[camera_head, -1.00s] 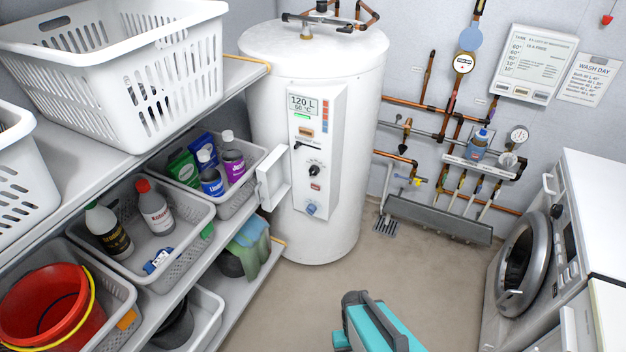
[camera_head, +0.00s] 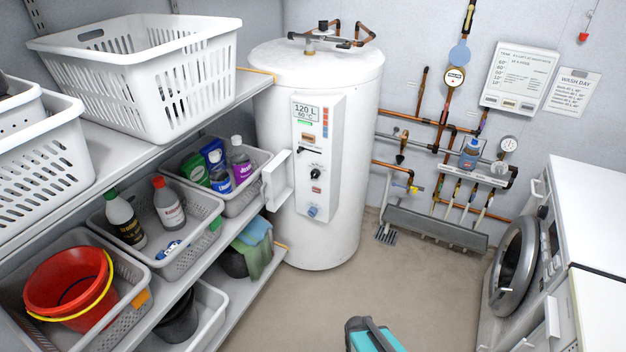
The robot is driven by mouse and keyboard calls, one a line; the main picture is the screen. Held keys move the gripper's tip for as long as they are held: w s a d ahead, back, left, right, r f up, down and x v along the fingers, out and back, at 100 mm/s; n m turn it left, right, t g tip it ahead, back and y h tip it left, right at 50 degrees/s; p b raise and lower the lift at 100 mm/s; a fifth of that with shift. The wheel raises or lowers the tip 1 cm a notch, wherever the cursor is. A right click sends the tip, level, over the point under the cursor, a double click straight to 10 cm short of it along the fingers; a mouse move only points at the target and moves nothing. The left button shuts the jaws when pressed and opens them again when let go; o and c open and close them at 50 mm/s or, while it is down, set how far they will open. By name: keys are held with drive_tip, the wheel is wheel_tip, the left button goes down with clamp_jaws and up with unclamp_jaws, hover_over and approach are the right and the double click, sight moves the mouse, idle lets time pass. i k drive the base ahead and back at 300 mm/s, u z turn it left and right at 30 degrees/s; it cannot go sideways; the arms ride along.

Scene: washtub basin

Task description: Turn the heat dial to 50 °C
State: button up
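A tall white water tank (camera_head: 345,200) stands at the back middle of the room. Its control panel (camera_head: 333,165) has a display (camera_head: 304,112) that reads 120 L and 60 °C. A small black dial (camera_head: 316,173) sits at the middle of the panel; its mark is too small to read. A blue knob (camera_head: 313,211) is at the bottom of the panel. A small white door (camera_head: 278,180) stands open at the panel's left side.
Shelves with white laundry baskets (camera_head: 150,75), bins and bottles fill the left side. A front-loading washer (camera_head: 517,265) stands at the right. The floor (camera_head: 400,275) before the tank is clear.

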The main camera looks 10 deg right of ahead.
sight(315, 173)
drive_tip(key=u, duration=0.3)
drive_tip(key=i, duration=0.45)
drive_tip(key=z, duration=1.2)
drive_tip(key=k, duration=0.15)
drive_tip(key=u, duration=3.2)
drive_tip(key=i, duration=0.3)
drive_tip(key=u, duration=0.05)
